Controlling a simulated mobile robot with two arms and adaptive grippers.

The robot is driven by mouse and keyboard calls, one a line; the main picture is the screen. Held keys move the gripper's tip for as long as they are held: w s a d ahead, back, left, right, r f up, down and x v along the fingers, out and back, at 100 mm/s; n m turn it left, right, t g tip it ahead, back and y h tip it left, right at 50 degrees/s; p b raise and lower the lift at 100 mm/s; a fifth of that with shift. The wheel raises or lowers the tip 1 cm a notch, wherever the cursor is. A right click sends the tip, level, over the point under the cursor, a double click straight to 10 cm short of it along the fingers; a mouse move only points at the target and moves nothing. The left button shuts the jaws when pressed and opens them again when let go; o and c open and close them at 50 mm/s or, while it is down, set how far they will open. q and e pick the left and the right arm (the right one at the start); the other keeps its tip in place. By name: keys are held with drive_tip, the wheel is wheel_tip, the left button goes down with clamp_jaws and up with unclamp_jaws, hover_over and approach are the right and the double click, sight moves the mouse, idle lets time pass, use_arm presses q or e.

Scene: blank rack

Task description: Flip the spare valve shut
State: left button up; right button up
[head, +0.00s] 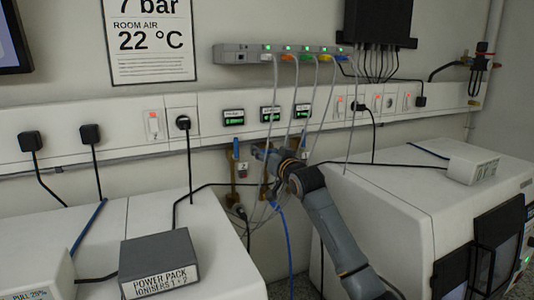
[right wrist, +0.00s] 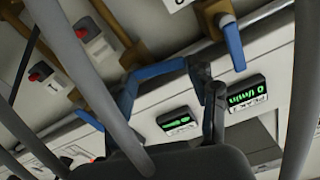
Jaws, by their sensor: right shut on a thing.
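In the head view the left valve's blue handle (head: 236,148) points upright, on a brass body (head: 233,178). My right gripper (head: 262,153) is at the other valve (head: 265,186), just right of it, and partly hides it. In the right wrist view one blue handle (right wrist: 232,42) stands free. The other blue handle (right wrist: 158,70) lies sideways across my right gripper (right wrist: 165,85), which is shut on it. I cannot read which valve is labelled spare. My left gripper is out of view.
Grey cables (head: 312,105) hang from the wall strip (head: 230,53) close around my right arm. A blue hose (head: 284,235) drops below the valves. White cabinets stand left (head: 215,240) and right (head: 350,195), with a gap between. Lit wall displays (head: 233,117) sit above.

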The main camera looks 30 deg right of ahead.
drive_tip(key=n, duration=0.3)
drive_tip(key=shift+a+f, duration=0.1)
drive_tip(key=shift+f, duration=0.15)
drive_tip(key=o, duration=0.9)
drive_tip(key=shift+c, duration=0.2)
drive_tip(key=shift+o, duration=1.4)
drive_tip(key=shift+w, duration=0.1)
drive_tip(key=s, duration=1.1)
drive_tip(key=shift+s+a+f, duration=0.15)
drive_tip(key=shift+s+a, duration=0.2)
drive_tip(key=shift+s, duration=0.05)
drive_tip(key=shift+f, duration=0.1)
